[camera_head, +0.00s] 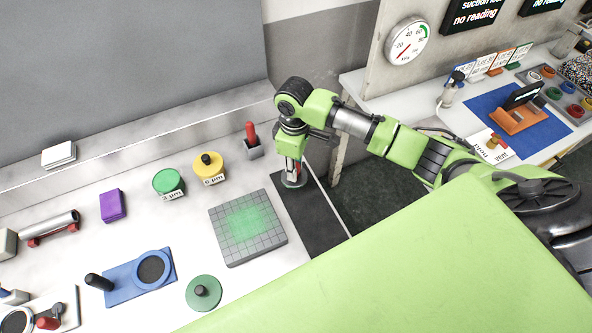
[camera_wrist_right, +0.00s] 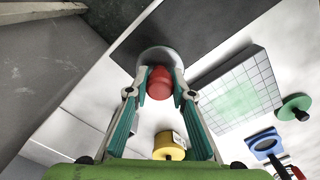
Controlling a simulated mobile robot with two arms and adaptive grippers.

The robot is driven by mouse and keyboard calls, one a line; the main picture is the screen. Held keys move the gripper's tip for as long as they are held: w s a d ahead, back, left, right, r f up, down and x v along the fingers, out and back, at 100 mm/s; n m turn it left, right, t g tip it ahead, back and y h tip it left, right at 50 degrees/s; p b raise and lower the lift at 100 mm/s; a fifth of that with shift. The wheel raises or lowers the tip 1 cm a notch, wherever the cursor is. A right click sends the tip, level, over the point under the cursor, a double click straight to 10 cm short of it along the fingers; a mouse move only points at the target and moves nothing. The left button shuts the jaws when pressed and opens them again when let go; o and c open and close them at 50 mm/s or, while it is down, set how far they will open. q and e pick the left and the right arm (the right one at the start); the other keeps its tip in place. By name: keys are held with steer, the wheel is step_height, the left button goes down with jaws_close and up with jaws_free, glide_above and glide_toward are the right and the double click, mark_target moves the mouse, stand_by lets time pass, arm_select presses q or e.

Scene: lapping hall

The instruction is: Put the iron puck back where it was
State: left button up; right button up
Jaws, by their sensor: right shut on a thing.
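The iron puck is a grey metal disc with a red knob. In the right wrist view the puck (camera_wrist_right: 157,54) shows just beyond my fingertips. My right gripper (camera_wrist_right: 160,84) is shut on its red knob. In the head view my right gripper (camera_head: 292,165) points down over the far end of a dark mat (camera_head: 312,217), with the puck (camera_head: 293,182) under it. I cannot tell whether the puck touches the mat or hangs slightly above it. My left gripper is in neither view.
A gridded plate with a green glow (camera_head: 247,232) lies left of the mat. A yellow pot (camera_head: 208,172), a green pot (camera_head: 168,183) and a red-handled tool in a grey block (camera_head: 253,148) stand behind it. A green disc with a knob (camera_head: 203,293) lies nearer. The bench ends right of the mat.

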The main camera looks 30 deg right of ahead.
steer(key=shift+w+d+f, duration=0.25)
steer(key=shift+w+f, duration=0.05)
steer(key=shift+f, duration=0.15)
step_height(320, 180, down, 3)
steer(key=shift+w+d+f, duration=0.1)
steer(key=shift+d+f, duration=0.05)
steer(key=shift+f, duration=0.05)
steer(key=o, duration=1.1)
steer(key=shift+f, duration=0.15)
steer(key=shift+c, duration=0.2)
